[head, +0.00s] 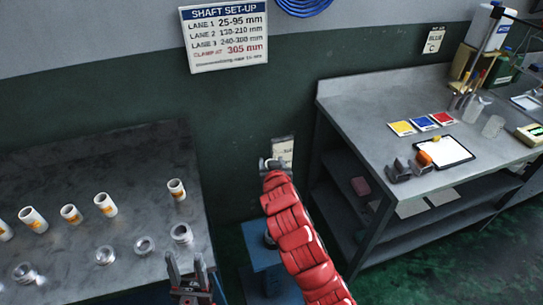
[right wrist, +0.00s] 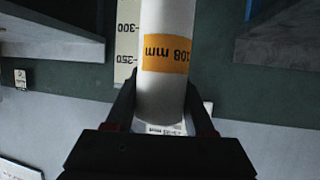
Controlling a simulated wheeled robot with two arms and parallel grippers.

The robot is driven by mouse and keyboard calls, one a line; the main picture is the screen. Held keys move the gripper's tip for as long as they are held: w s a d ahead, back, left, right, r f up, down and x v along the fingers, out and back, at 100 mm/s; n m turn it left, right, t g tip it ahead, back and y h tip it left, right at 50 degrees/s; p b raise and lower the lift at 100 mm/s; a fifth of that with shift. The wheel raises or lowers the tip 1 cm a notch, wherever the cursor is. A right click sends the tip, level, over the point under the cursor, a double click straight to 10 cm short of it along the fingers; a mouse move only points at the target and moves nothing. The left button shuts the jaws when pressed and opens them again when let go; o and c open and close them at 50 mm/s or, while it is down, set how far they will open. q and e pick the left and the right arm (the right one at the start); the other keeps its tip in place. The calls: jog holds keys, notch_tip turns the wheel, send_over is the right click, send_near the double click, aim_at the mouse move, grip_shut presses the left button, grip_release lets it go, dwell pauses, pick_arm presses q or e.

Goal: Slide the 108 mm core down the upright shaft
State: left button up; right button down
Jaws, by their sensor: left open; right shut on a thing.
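The 108 mm core (right wrist: 166,85) is a white tube with an orange band, its label upside down in the right wrist view. My right gripper (right wrist: 160,110) is shut on it, with one dark finger on each side. The core's upper end runs out of that picture. In the head view my red right arm reaches away over a blue stand (head: 262,262), and the core cannot be made out there. My left gripper (head: 187,266) is open and empty near the left table's right front corner. I cannot make out the upright shaft in either view.
The left table (head: 70,175) bears several white cores with orange labels, such as one (head: 177,189), and several metal rings (head: 145,246). A grey workbench (head: 365,95) stands at right. A scale strip (right wrist: 127,45) shows behind the held core.

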notch_tip(320, 180, down, 25)
jog(key=b, duration=1.1)
jog(key=shift+r, duration=0.1)
jog(key=shift+c, duration=0.9)
grip_release()
jog(key=v, duration=1.7)
jog(key=shift+s+p, duration=0.25)
jog(key=shift+p, duration=0.1)
